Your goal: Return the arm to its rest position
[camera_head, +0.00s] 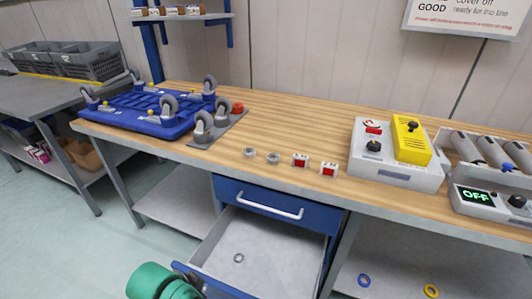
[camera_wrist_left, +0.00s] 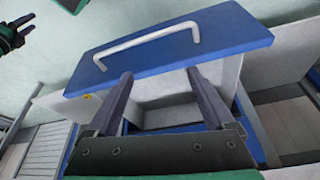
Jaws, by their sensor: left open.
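My left arm (camera_head: 152,281), green, comes in at the bottom of the head view, beside the front of the pulled-out drawer. Its fingers are hardly visible there. In the left wrist view my left gripper (camera_wrist_left: 160,75) is open, with its two dark fingers apart and nothing between them. A blue drawer front with a white handle (camera_wrist_left: 145,42) lies beyond the fingertips; I cannot tell whether they touch it. A dark gripper, apparently my right one (camera_wrist_left: 14,37), shows at the upper left edge, partly cut off; its jaw state is unclear.
The open drawer (camera_head: 262,238) holds a small ring (camera_head: 238,257). A closed drawer (camera_head: 235,189) is above it. The wooden bench (camera_head: 285,120) carries a blue wheeled frame (camera_head: 155,122), small parts, a control box (camera_head: 390,180) and a cylinder rack. Open floor lies at left.

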